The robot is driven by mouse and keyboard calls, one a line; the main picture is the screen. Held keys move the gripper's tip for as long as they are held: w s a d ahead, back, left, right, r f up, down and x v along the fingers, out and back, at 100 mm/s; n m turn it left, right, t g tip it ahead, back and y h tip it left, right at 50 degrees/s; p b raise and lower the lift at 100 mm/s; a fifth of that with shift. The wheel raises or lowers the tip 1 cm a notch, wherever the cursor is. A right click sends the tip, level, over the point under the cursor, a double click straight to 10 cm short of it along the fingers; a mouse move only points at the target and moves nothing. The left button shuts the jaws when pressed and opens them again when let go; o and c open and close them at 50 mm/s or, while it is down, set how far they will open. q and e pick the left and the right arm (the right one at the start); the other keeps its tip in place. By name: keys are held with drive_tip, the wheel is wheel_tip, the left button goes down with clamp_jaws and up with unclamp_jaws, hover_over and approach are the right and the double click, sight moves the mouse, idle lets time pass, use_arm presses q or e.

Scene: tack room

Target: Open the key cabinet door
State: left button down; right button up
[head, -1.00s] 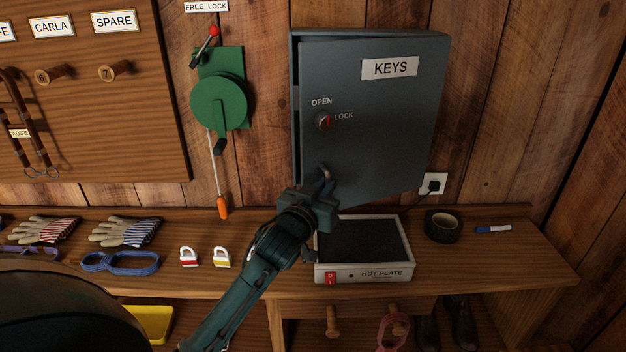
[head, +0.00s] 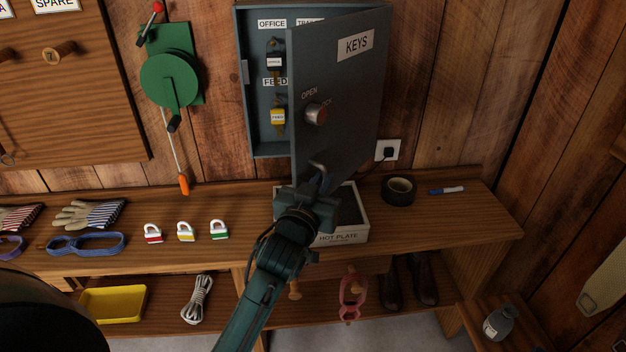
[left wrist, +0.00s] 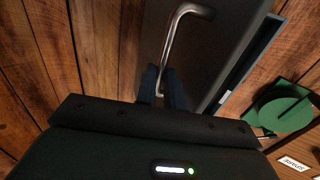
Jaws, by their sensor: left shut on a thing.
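The grey key cabinet (head: 260,148) hangs on the wooden wall. Its door (head: 345,100), labelled KEYS, stands partly open, hinged on the right. A round knob (head: 316,114) is on the door beside the OPEN and LOCK lettering. My left gripper (head: 318,186) is at the lower part of the door, shut on the bent metal handle (left wrist: 172,45), which the left wrist view shows between the fingers. My right gripper is not in view.
Below the door on the bench is a hot plate (head: 341,238), partly hidden by my left arm. Padlocks (head: 186,232) stand to the left. A green crank device (head: 172,81) hangs left of the cabinet.

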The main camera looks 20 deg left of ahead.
use_arm(q)
drive_tip(key=shift+d+r, duration=0.35)
drive_tip(key=shift+d, duration=0.05)
drive_tip(key=c, duration=1.9)
unclamp_jaws()
drive_tip(key=shift+w, duration=0.1)
drive_tip(key=o, duration=0.3)
drive_tip(key=shift+w+f, duration=0.2)
drive_tip(key=shift+f, duration=0.05)
drive_tip(key=shift+o, duration=0.5)
drive_tip(key=s+b, duration=0.1)
drive_tip(key=s, duration=0.6)
drive_tip(key=shift+s, duration=0.4)
drive_tip(key=shift+d, duration=0.1)
drive_tip(key=shift+c, duration=0.2)
